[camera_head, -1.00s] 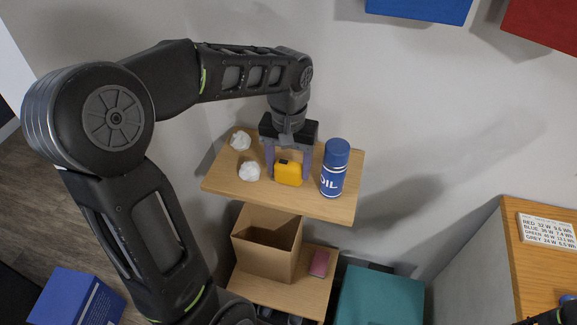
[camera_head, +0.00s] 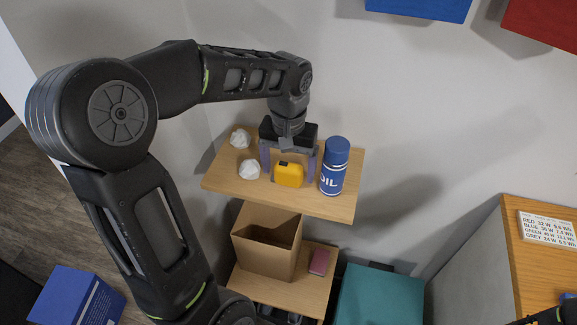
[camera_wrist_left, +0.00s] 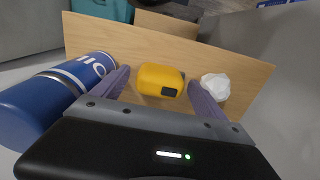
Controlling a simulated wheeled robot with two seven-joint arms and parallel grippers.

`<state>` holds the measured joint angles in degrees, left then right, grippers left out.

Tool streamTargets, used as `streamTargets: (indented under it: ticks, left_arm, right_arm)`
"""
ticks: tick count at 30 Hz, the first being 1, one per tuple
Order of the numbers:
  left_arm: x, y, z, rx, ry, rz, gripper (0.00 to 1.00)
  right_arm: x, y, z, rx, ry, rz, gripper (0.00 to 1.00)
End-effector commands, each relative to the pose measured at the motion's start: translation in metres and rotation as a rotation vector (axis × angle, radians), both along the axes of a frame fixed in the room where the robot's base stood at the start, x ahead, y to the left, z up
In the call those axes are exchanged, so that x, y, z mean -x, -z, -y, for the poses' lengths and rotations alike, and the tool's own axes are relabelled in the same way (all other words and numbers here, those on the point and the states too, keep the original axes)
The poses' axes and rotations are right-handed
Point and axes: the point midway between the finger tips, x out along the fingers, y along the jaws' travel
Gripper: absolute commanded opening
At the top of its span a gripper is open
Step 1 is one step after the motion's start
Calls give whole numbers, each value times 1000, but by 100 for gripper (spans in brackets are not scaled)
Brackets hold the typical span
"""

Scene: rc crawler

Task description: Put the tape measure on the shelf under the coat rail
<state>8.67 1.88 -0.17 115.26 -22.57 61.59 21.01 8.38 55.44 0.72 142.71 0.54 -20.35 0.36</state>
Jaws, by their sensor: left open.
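The yellow tape measure (camera_head: 289,175) with a black patch stands on the upper wooden shelf board (camera_head: 330,208). It also shows in the left wrist view (camera_wrist_left: 160,78). My left gripper (camera_head: 288,171) points down over the board, open, with one purple finger on each side of the tape measure. In the left wrist view there are gaps between the fingers and the tape measure. My right gripper is not in view. No coat rail shows in these frames.
A blue oil can (camera_head: 335,168) stands close beside the right finger. Two crumpled white lumps (camera_head: 249,169) lie to the left. Below are an open cardboard box (camera_head: 268,255) and a pink block (camera_head: 319,262) on a lower board (camera_head: 300,295). A teal box (camera_head: 380,298) stands lower right.

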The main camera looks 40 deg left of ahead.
Motion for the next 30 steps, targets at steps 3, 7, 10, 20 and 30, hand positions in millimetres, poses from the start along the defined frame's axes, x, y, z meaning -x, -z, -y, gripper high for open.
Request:
streamTargets:
  ticks: [3, 7, 10, 20, 30]
  left_arm:
    - [0, -5, 0, 0, 0, 0, 83]
    - [-1, -16, 0, 0, -1, 4, 83]
    - [-1, -32, -1, -1, -1, 5, 83]
    - [-1, -102, 0, 0, 0, 3, 83]
    - [0, -124, 0, 0, 0, 0, 83]
  right_arm:
    - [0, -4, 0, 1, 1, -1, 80]
    - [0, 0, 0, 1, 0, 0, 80]
    - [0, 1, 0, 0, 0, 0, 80]
    - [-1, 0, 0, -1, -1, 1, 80]
    - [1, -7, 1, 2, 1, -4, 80]
